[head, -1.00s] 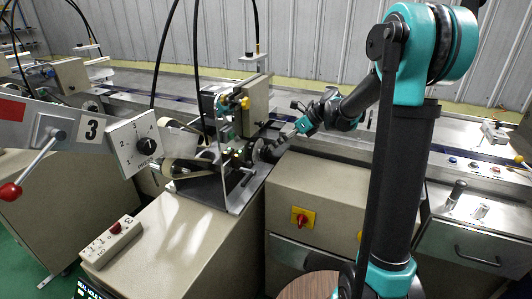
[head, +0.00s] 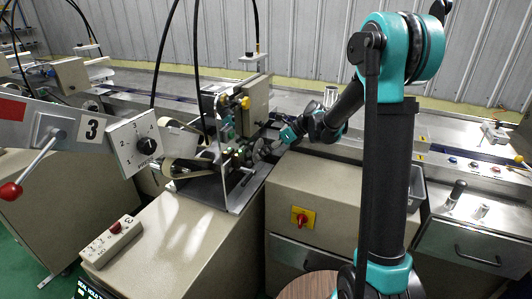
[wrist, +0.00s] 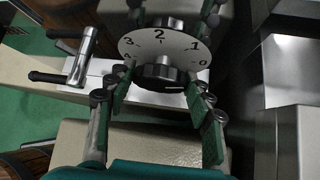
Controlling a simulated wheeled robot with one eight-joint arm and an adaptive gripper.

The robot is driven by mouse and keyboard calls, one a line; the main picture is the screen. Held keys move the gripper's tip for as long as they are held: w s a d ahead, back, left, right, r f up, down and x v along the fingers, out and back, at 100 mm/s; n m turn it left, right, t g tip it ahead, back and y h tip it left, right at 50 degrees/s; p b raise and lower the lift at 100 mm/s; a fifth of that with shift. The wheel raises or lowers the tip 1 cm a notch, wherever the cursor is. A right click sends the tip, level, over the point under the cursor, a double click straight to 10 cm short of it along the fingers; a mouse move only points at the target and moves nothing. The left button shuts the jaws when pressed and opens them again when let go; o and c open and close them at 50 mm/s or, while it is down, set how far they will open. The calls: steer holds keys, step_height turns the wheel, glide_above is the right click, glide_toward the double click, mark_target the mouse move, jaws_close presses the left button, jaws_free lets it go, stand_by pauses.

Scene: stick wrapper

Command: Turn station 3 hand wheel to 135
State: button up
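In the wrist view a round white dial (wrist: 158,48) numbered 0 to 4 has a dark ribbed wheel (wrist: 160,78) at its front, with a small light mark on its lower right. My gripper (wrist: 163,80) is open, with one green-padded finger to the left of the wheel and one to the right. I cannot tell whether either pad touches it. In the head view my gripper (head: 272,148) is at a round disc (head: 259,150) on the station machine, partly hidden.
A red-ended lever (head: 12,190) sticks out at far left. In the wrist view a metal crank handle (wrist: 75,62) is left of the dial. A red-and-yellow switch (head: 302,217) is on the cabinet front.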

steer(key=c, duration=0.6)
steer(key=n+t+h, duration=0.1)
steer(key=t, duration=0.1)
steer(key=shift+s+t, duration=0.15)
steer(key=shift+t, duration=0.15)
steer(key=n+t+h, duration=0.1)
steer(key=n+t, duration=0.1)
steer(key=t, duration=0.1)
steer(key=shift+s+a, duration=0.1)
steer(key=n+t, duration=0.2)
steer(key=t, duration=0.1)
steer(key=shift+f+n+t+h, duration=0.1)
steer(key=shift+n+t+h, duration=0.3)
steer(key=shift+n+t, duration=0.85)
steer(key=shift+m+t, duration=0.25)
steer(key=shift+t, duration=0.1)
